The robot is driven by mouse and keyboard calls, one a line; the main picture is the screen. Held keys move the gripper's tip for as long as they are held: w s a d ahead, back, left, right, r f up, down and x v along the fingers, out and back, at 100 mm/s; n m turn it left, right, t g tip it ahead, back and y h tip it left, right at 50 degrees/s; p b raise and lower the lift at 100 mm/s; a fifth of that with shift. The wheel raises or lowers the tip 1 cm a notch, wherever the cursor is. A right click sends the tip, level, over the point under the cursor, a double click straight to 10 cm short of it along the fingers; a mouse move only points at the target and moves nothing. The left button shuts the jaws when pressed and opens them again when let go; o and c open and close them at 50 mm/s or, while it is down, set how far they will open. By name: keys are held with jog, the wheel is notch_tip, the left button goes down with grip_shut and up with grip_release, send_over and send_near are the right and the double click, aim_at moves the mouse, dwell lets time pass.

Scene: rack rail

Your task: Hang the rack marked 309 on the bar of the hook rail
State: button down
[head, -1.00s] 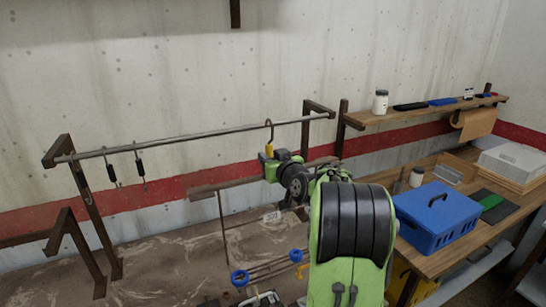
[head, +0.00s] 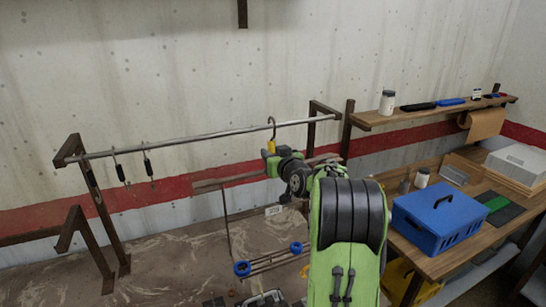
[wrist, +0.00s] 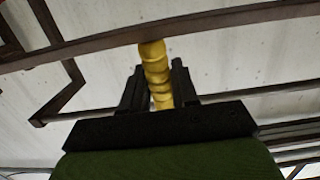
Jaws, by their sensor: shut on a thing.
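The rack is a brown frame with a crosspiece (head: 208,185), a yellow grip (head: 271,146), a metal hook (head: 273,122) on top and a small white label (head: 273,211) too small to read surely. My gripper (head: 270,154) is shut on the yellow grip, which also shows between the dark fingers in the wrist view (wrist: 155,72). The hook rail's bar (head: 200,139) runs left to right. The hook overlaps the bar in the head view, its top a little above it. I cannot tell whether it is over, in front of or behind the bar. My arm hides part of the rack.
Two small dark hooks (head: 119,168) hang on the bar's left part. Brown posts (head: 90,200) hold its ends. Blue round parts (head: 242,268) show low near the rack. At right are a workbench with a blue box (head: 437,217) and a shelf (head: 430,112) with a jar.

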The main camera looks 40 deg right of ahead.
jog(key=shift+r, duration=0.1)
jog(key=shift+p+x, duration=0.5)
jog(key=shift+x, duration=0.75)
jog(key=shift+w+r, duration=0.1)
jog(key=shift+p+x, duration=0.35)
jog(key=shift+x, duration=0.55)
jog(key=shift+f+b, duration=1.1)
jog(key=shift+b, duration=0.25)
jog(key=shift+f+b, duration=0.25)
jog(key=shift+b, duration=0.15)
